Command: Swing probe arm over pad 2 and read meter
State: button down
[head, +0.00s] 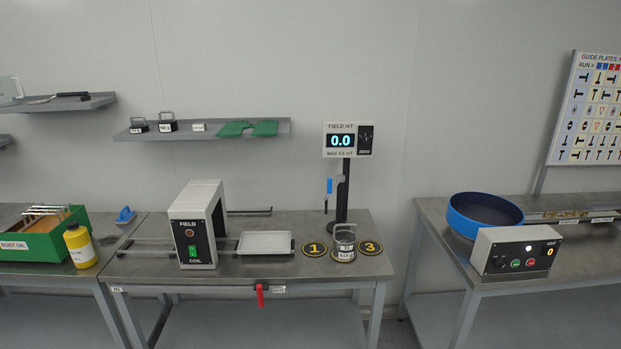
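The field meter (340,141) stands on a black post (342,200) on the middle table and its display shows 0.0. A thin probe arm with a blue handle (329,186) hangs at the left of the post, its dark lower end pointing down. My gripper is not in view.
A white coil box (198,225) on rails and a pale tray (266,244) stand left of the pads. A red handle (260,294) hangs at the table front. The right table holds a blue round pan (485,214) and a control box (515,251).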

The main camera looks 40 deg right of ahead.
aim_at(333, 188)
jog(key=i, duration=0.85)
jog(key=z, duration=0.05)
